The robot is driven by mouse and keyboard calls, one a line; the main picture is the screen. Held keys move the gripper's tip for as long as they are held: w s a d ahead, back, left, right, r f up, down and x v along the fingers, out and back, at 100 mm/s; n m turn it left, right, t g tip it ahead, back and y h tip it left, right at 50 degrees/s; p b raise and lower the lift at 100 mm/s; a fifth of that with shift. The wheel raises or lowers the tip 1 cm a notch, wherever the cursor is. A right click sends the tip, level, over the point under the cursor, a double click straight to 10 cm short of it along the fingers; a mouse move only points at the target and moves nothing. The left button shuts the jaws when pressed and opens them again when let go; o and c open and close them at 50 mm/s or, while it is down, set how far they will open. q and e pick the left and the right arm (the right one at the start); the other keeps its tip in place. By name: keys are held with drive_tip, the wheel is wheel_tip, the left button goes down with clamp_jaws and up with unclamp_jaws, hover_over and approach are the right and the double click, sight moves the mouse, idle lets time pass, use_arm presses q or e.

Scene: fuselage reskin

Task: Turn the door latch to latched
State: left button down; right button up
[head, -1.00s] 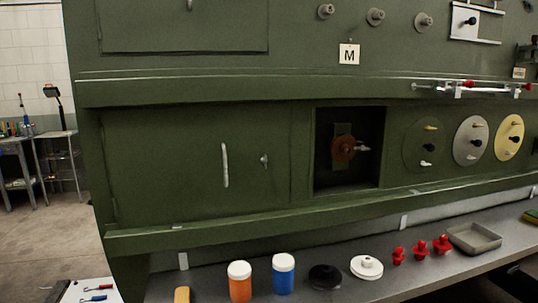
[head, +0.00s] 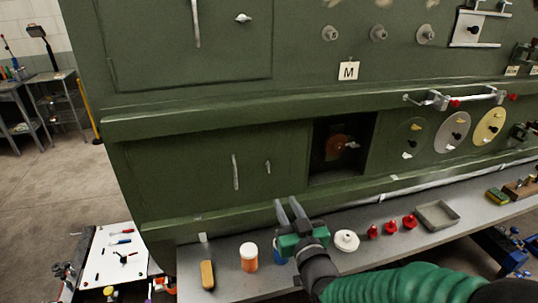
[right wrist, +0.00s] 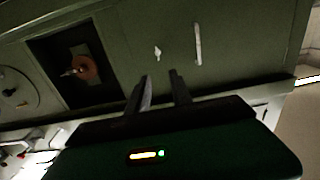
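The lower green door (head: 190,175) is closed flush in the panel, with a long upright handle (head: 235,172). To the right of the handle is a small pale latch (head: 268,167), its lever roughly upright. In the right wrist view the latch (right wrist: 157,53) lies just beyond the fingertips, beside the handle (right wrist: 198,43). My right gripper (head: 287,203) is open and empty, below and slightly right of the latch, apart from it. The gripper's fingers (right wrist: 159,75) show parted in the right wrist view. My left gripper is out of view.
An upper door has its own latch (head: 243,18). Right of the lower door is a recess with a reddish-brown round part (head: 338,145). The grey bench (head: 222,281) below holds an orange jar (head: 249,258), a white disc (head: 346,241), red knobs and a tray (head: 437,215).

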sight(269, 168)
drive_tip(key=p+x, duration=0.4)
drive_tip(key=x, duration=1.2)
drive_tip(key=shift+d+f, duration=0.15)
drive_tip(key=shift+f, duration=0.05)
drive_tip(key=shift+w+f, duration=0.1)
drive_tip(key=shift+w, duration=0.15)
drive_tip(key=shift+c, duration=0.5)
clamp_jaws()
